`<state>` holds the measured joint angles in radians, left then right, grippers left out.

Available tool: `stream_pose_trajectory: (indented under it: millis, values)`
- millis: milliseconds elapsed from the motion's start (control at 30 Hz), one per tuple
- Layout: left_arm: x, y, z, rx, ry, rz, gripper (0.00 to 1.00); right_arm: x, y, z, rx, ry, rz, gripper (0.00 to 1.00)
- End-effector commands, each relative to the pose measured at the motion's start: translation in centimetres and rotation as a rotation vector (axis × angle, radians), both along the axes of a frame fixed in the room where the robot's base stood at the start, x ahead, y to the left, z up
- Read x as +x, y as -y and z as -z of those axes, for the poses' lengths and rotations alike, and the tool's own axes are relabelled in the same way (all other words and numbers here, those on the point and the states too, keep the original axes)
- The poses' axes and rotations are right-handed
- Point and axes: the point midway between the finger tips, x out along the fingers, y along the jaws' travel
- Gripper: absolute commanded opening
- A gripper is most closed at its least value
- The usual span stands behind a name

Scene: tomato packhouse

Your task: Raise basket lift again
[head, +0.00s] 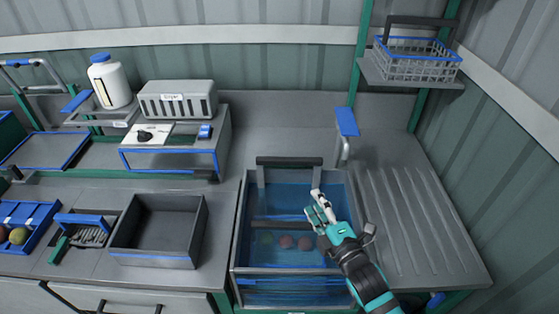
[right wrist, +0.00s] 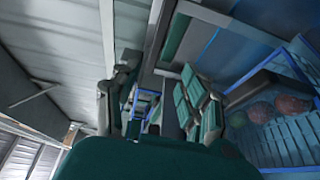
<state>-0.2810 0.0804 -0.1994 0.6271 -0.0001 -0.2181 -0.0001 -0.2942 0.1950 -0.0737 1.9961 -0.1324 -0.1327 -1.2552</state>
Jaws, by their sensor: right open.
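The wash tank (head: 239,240) holds blue water. A dark horizontal bar on pale uprights (head: 289,162) stands at its back; it looks like the basket lift's handle. A basket (right wrist: 300,140) with a slatted floor and blue rim sits low in the tank, with several tomatoes (head: 286,242) in it, red and greenish. A second dark bar (head: 285,225) crosses above the tomatoes. My right gripper (head: 313,203) is open and empty over the tank's right half, in front of the back bar's right end and apart from it. In the right wrist view its fingers (right wrist: 155,97) are spread. My left gripper is not in view.
A blue-handled tap (head: 344,135) rises behind the tank's right side. A ribbed drainboard (head: 417,220) on the right is clear. An empty grey bin (head: 155,258) stands left. A wire basket (head: 415,66) sits on a high shelf, back right.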

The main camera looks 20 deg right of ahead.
Motion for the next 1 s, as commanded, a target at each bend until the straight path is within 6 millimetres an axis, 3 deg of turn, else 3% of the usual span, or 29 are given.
stream_pose_trajectory:
  millis: [33,167,400,500,633,833,1000]
  values:
    - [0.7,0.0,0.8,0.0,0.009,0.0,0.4,0.0,0.0,0.8,-0.011,0.009,-0.002,0.44]
    - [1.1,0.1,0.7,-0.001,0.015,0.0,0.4,0.6,-0.1,0.6,-0.021,0.021,-0.005,0.44]
    - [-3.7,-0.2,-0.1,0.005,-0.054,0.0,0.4,4.4,-0.5,0.3,-0.018,0.021,-0.004,0.44]
    - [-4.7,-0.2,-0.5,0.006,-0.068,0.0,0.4,6.7,-0.8,0.3,-0.018,0.02,-0.004,0.44]
    - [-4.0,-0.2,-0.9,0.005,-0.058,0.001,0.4,9.5,-1.1,0.4,-0.019,0.019,-0.005,0.44]
    - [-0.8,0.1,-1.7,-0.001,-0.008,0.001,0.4,13.7,-1.6,0.5,-0.017,0.018,-0.004,0.44]
    - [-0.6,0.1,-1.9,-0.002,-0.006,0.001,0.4,16.1,-1.8,0.7,-0.018,0.018,-0.005,0.44]
